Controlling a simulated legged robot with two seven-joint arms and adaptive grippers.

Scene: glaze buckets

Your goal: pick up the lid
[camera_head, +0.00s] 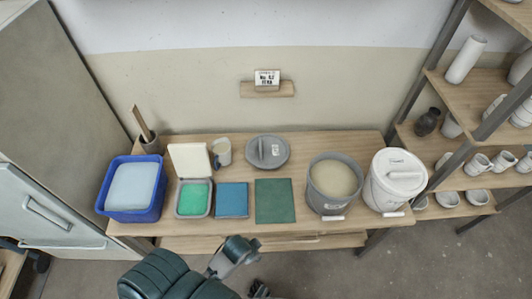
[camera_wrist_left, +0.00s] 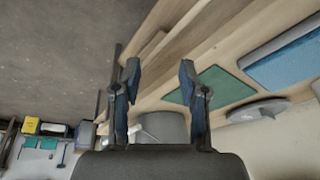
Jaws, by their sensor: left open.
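A round grey lid (camera_head: 268,151) with a raised bar handle lies on the table near the wall, behind the green tile. It also shows in the left wrist view (camera_wrist_left: 259,110), to the right of the fingers. The open grey bucket (camera_head: 331,205) holds beige glaze, and part of it shows in the wrist view (camera_wrist_left: 165,126) between the fingers. A white bucket (camera_head: 386,196) has its own white lid (camera_head: 400,168) on top. My left gripper (camera_wrist_left: 162,92) is open and empty, apart from the lid. My right gripper is not in view.
A green tile (camera_head: 274,202) and a blue tile (camera_head: 232,199) lie in front of the lid. A beige mug (camera_head: 221,151) stands left of it. A blue tub (camera_head: 132,189) is at the table's left end. Shelves with pottery (camera_head: 480,165) stand at right.

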